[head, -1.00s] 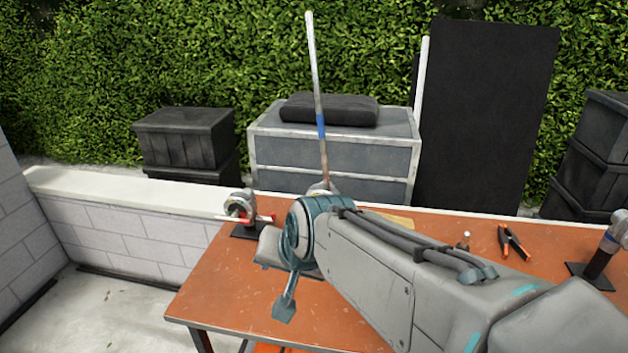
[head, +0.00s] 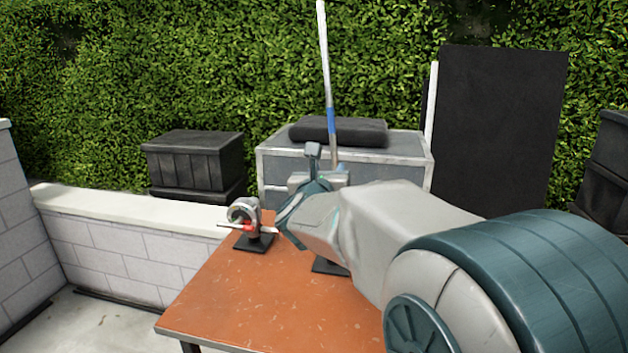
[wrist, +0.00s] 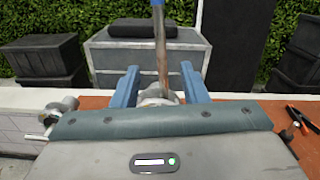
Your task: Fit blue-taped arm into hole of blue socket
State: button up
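The blue-taped arm (head: 325,65) is a thin, nearly upright pole, white above and brownish below its blue band, at the back of the table in the head view. Its lower part (wrist: 161,50) shows in the wrist view, passing between the two blue fingers of my gripper (wrist: 158,80). The fingers are open, with a gap on each side of the pole. A grey metal fitting (wrist: 152,96) sits at the pole's foot, partly hidden behind my gripper's body. I cannot tell whether it is the blue socket or whether the pole is inside it.
A grey clamp head with red marking (head: 244,213) stands on a black base at the table's left back corner. The orange table (head: 235,300) is clear at front left. Pliers (wrist: 302,117) lie at the right. A grey cabinet (head: 275,170) stands behind.

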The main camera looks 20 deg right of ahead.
aim_at(334, 158)
jog(key=shift+p+x, duration=1.05)
jog(key=shift+x, duration=1.5)
jog(key=shift+w+d+f+b, duration=0.2)
jog(key=shift+w+d+b, duration=0.45)
jog(key=shift+b, duration=0.2)
jog(key=shift+b+x, duration=0.5)
jog(key=shift+x, duration=0.55)
jog(key=shift+r, duration=0.2)
grip_shut()
jog(key=shift+r, duration=0.1)
